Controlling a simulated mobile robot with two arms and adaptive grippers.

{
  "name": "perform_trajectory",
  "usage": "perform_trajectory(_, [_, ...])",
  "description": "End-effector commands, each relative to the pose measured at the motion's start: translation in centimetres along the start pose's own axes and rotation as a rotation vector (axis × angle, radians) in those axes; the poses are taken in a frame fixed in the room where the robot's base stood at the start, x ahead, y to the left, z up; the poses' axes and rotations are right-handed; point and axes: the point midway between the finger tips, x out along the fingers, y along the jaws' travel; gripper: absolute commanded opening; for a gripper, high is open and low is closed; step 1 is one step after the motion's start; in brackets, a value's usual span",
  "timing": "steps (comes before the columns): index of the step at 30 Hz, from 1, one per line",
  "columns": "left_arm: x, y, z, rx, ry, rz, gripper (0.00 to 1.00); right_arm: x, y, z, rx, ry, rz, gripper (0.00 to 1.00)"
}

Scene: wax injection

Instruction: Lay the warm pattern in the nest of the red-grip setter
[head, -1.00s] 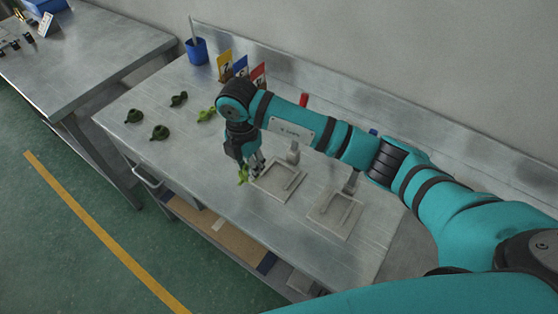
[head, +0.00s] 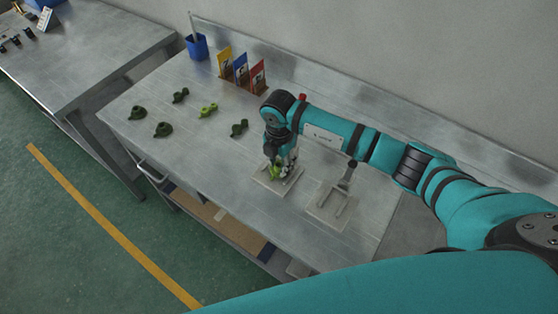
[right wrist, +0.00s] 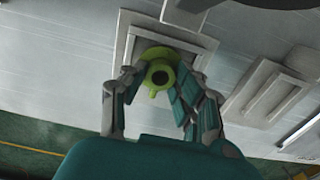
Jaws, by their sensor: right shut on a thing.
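The held pattern, a bright yellow-green ring-shaped piece (right wrist: 157,72), is between the fingers of my right gripper (head: 281,168). That gripper is shut on it and also shows in the right wrist view (right wrist: 160,95). The red-grip setter, a pale square plate (head: 264,182), lies directly below; its red grip (head: 302,97) shows behind my arm. In the right wrist view the pattern is over the setter's recessed frame (right wrist: 126,42). I cannot tell whether it touches the nest, which the pattern and fingers partly hide. My left gripper is not in view.
A second setter (head: 322,215) lies just right. Several green patterns lie at left: one brighter (head: 208,110), others dark, including one (head: 239,128) nearer the arm. Yellow, blue and red cards (head: 240,68) and a blue cup (head: 197,46) stand at the back.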

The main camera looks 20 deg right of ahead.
Motion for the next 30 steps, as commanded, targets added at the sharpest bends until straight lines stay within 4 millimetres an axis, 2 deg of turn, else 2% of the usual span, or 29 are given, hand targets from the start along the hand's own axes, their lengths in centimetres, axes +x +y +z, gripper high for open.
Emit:
perform_trajectory(3, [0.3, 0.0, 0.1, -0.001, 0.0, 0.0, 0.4, 0.3, 0.0, 0.0, 0.0, 0.0, 0.0, 0.02])
perform_trajectory(4, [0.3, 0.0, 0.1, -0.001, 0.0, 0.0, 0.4, 0.3, 0.0, 0.0, 0.0, 0.0, 0.0, 0.31])
perform_trajectory(9, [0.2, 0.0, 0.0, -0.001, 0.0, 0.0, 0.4, 0.2, 0.0, 0.0, 0.0, 0.0, 0.0, 0.53])
perform_trajectory(20, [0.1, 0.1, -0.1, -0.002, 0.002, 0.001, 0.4, -0.3, 0.1, 0.0, 0.0, -0.001, 0.002, 0.53])
perform_trajectory(23, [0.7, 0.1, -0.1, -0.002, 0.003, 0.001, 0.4, -1.6, 0.2, 0.1, -0.001, -0.003, 0.006, 0.53])
perform_trajectory(30, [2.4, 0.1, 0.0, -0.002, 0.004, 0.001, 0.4, -6.6, 0.2, 0.1, -0.001, -0.003, 0.007, 0.53])
